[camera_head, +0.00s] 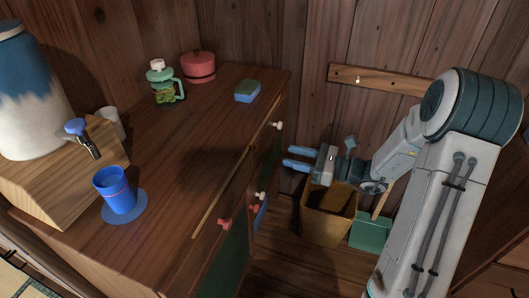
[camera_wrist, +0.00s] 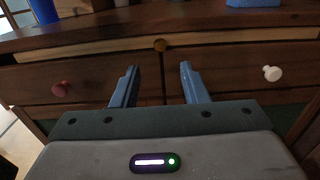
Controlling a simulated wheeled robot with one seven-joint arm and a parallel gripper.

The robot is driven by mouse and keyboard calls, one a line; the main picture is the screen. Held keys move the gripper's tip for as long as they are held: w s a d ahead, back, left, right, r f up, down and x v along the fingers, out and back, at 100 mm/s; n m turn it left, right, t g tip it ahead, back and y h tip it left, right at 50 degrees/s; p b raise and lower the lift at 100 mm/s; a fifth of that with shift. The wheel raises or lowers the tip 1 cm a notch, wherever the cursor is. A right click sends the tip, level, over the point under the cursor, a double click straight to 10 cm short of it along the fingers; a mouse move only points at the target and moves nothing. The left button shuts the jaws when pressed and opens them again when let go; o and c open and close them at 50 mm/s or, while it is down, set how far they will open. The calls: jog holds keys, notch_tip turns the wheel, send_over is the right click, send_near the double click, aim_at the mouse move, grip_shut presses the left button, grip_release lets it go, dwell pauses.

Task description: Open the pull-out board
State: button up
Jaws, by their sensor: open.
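The pull-out board shows as a pale wooden strip (camera_head: 221,192) along the front edge of the dark wooden cabinet (camera_head: 190,150), just under its top. In the wrist view the pale board edge (camera_wrist: 215,38) runs across above two drawers, with a small brown knob (camera_wrist: 160,45) at its middle. My gripper (camera_head: 287,156) is open and empty, in front of the cabinet. In the wrist view its two blue fingers (camera_wrist: 158,68) point at the cabinet front, just below the knob and apart from each other. The exact gap to the knob is hard to tell.
A red drawer knob (camera_wrist: 61,89) and a white one (camera_wrist: 272,73) flank my fingers. On the cabinet stand a blue cup (camera_head: 117,193), a sponge (camera_head: 247,93), a teapot (camera_head: 162,84) and a red pot (camera_head: 198,67). A bin (camera_head: 327,221) stands on the floor below my gripper.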

jog(key=b+x, duration=0.1)
jog(key=x, duration=0.8)
jog(key=shift+a+f, duration=0.1)
grip_shut()
